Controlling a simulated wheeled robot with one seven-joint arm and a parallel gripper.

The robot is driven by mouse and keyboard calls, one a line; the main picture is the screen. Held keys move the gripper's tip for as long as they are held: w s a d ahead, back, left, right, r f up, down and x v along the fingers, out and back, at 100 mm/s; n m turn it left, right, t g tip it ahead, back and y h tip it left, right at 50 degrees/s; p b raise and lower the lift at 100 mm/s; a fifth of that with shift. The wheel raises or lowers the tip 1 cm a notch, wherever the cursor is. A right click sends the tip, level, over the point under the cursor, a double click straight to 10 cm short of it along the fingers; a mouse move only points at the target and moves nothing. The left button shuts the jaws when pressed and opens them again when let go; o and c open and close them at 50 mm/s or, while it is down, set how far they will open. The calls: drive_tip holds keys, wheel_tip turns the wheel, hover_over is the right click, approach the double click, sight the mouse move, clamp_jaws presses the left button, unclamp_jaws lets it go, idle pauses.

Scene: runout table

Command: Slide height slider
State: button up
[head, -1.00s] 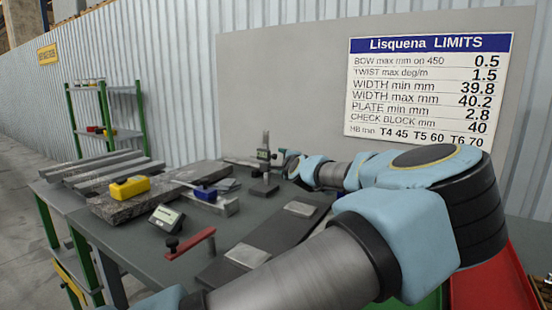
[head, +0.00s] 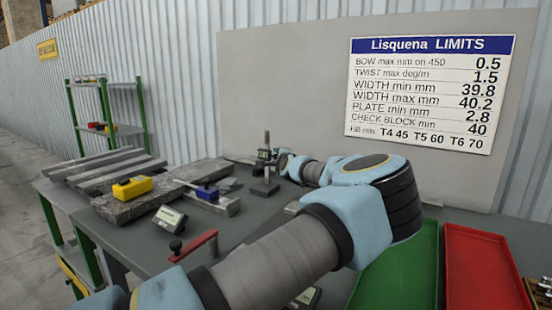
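The height gauge (head: 266,140) stands upright on the grey table, left of the picture's middle, with a dark base and a thin post. Its slider (head: 264,155), a dark block with a small display, sits partway up the post. My gripper (head: 281,159) is at the far end of my arm, just right of the slider and at about its height. It is small and partly hidden by my own wrist. I cannot tell whether its fingers touch the slider or whether they are open.
A yellow device (head: 132,187) rests on a stone slab (head: 118,209). A blue-bodied tool (head: 206,192), a small display box (head: 169,218) and a red-handled crank (head: 196,244) lie nearer. A green tray (head: 412,270) and red tray (head: 482,265) are at right.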

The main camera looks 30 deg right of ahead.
clamp_jaws()
idle(1.1)
